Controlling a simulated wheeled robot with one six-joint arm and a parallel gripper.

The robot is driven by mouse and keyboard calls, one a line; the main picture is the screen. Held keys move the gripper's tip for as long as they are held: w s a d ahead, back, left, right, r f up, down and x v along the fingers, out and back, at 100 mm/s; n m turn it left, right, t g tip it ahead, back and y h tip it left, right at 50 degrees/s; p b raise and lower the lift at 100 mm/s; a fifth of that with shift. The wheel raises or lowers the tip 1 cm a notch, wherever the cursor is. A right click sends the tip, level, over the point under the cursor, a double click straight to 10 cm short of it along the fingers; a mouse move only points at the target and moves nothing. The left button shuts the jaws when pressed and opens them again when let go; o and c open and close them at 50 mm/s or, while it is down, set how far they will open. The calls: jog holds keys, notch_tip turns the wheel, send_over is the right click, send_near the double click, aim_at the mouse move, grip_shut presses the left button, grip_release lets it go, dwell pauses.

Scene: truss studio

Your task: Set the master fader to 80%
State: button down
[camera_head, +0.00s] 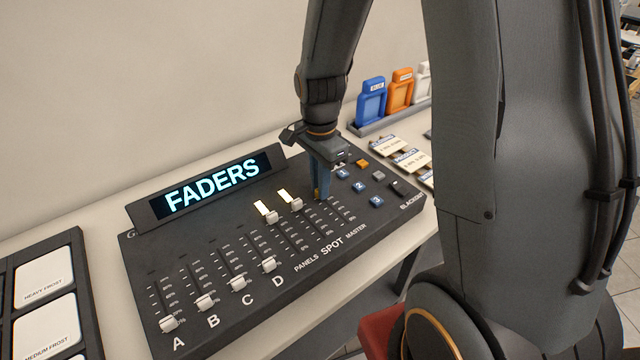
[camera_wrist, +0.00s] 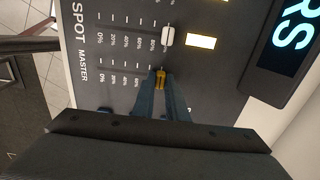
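The dark fader console (camera_head: 205,243) has sliders marked A to D, PANELS, SPOT and MASTER. My gripper (camera_head: 318,192) reaches down over the far end of the MASTER track. In the wrist view its two blue fingers (camera_wrist: 160,80) are close together, with a small gold cap (camera_wrist: 160,79) between the tips. This appears to be the master fader cap, just past the 80% label; its exact position is partly hidden by the fingers. The white SPOT cap (camera_wrist: 168,37) and PANELS cap (camera_head: 271,217) stand at the far ends of their tracks, beside lit yellow lamps.
The caps of A (camera_head: 168,324) to D (camera_head: 269,265) are near the low ends. The FADERS display (camera_head: 212,187) stands behind them. Several buttons (camera_head: 376,201) are right of MASTER. Blue (camera_head: 371,101) and orange (camera_head: 400,92) holders stand farther back.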

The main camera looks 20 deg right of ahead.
aim_at(325, 201)
jog(key=shift+s, duration=0.1)
jog(key=shift+s+d+p, duration=0.35)
jog(key=shift+s, duration=0.55)
jog(key=shift+w, duration=0.15)
jog(key=c, duration=1.8)
grip_release()
jog(key=shift+o, duration=0.2)
jog(key=shift+r, duration=0.1)
notch_tip(325, 201, up, 8)
jog(key=b, duration=0.1)
jog(key=shift+b, duration=0.35)
jog(key=shift+f, duration=0.2)
